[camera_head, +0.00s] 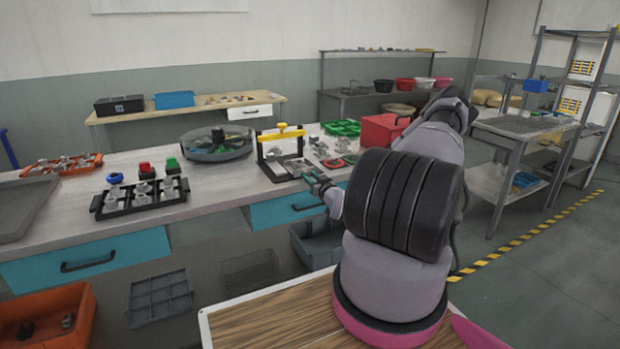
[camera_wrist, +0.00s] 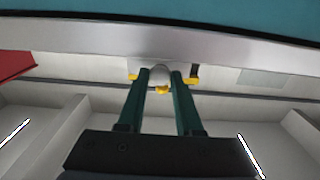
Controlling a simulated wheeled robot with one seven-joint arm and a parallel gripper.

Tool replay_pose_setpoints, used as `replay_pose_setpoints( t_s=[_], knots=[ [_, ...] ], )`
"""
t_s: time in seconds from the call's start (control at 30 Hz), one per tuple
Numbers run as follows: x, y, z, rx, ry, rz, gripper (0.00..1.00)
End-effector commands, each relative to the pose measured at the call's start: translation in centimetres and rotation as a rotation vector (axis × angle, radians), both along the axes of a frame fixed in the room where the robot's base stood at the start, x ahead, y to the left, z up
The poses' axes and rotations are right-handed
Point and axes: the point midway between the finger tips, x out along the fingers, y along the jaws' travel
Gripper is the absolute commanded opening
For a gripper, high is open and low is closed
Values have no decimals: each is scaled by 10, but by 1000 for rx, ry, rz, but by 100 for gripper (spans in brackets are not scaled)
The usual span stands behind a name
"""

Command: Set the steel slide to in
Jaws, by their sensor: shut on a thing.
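My gripper (camera_head: 311,178) is at the front edge of the bench, at the foot of a black frame with a yellow top bar (camera_head: 280,133). In the wrist view its two dark green fingers (camera_wrist: 160,78) are closed on a rounded grey metal piece (camera_wrist: 160,72), which I take for the steel slide. Small yellow parts (camera_wrist: 133,76) sit around it. In the head view the slide is too small and too covered by my gripper to make out, so its setting cannot be told.
The bench (camera_head: 225,180) also holds a round grey basin (camera_head: 217,155), a green tray (camera_head: 341,127), a red bin (camera_head: 383,130) and a black rack (camera_head: 140,210) of metal parts. Teal drawers (camera_head: 285,210) lie below the bench front. Bare bench top lies left of the frame.

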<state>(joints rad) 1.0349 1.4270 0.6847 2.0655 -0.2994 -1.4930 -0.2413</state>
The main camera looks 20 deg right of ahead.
Motion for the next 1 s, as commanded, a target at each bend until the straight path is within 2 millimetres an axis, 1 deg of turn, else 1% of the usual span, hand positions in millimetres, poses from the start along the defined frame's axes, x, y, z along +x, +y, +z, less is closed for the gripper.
replay_pose_setpoints(
  t_s=[0.47,0.57,0.67,0.9,1.0],
  knots=[
    [0,-1,-1,0,1,-1,0],
    [3,0,-1,-1,1,-1,0],
    [18,0,-1,-3,0,0,0],
    [81,3,-1,-3,1,0,0],
    [100,3,-2,-2,2,-1,0]
  ],
)
